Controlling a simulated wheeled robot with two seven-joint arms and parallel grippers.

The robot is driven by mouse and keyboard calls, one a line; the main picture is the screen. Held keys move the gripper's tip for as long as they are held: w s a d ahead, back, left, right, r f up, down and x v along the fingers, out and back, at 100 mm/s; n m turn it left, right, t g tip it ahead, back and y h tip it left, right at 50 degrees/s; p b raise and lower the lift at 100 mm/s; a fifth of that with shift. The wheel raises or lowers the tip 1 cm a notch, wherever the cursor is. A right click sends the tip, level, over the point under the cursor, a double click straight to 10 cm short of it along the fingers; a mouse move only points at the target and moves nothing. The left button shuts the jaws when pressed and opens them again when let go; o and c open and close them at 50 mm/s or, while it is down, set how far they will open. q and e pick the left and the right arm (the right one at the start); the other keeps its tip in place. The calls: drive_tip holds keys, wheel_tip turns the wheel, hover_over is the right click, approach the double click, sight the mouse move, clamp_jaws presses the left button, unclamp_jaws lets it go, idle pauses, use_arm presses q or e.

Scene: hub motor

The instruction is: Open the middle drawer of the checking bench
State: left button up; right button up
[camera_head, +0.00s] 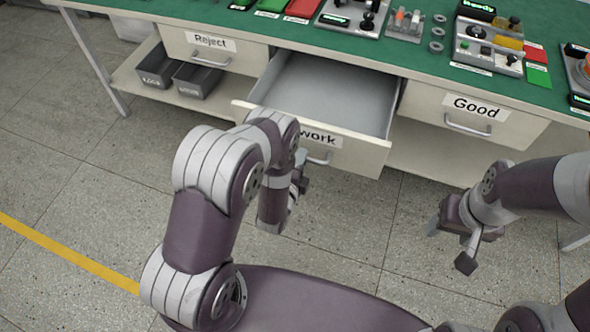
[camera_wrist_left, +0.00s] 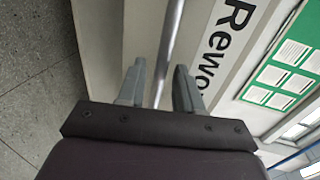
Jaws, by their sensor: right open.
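The middle drawer (camera_head: 358,157) of the checking bench (camera_head: 330,43) is pulled well out, and its empty grey inside shows. Its label is partly hidden by my left arm in the head view; "Rewo" is readable in the left wrist view. My left gripper (camera_head: 301,172) is at the drawer's front by the metal handle (camera_head: 322,160). In the left wrist view the handle bar (camera_wrist_left: 171,40) runs between the two fingers (camera_wrist_left: 160,75), with a gap on each side, so the gripper is open. My right gripper (camera_head: 449,246) is open and empty over the floor at the right.
The Reject drawer (camera_head: 228,55) at left and Good drawer (camera_head: 490,122) at right are closed. Dark bins (camera_head: 160,70) stand on the lower shelf. Devices and red and green cards lie on the green top. The floor in front is clear.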

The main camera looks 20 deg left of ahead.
use_arm(q)
drive_tip(key=v, duration=1)
drive_tip(key=shift+s+p, duration=0.3)
drive_tip(key=shift+s, duration=0.1)
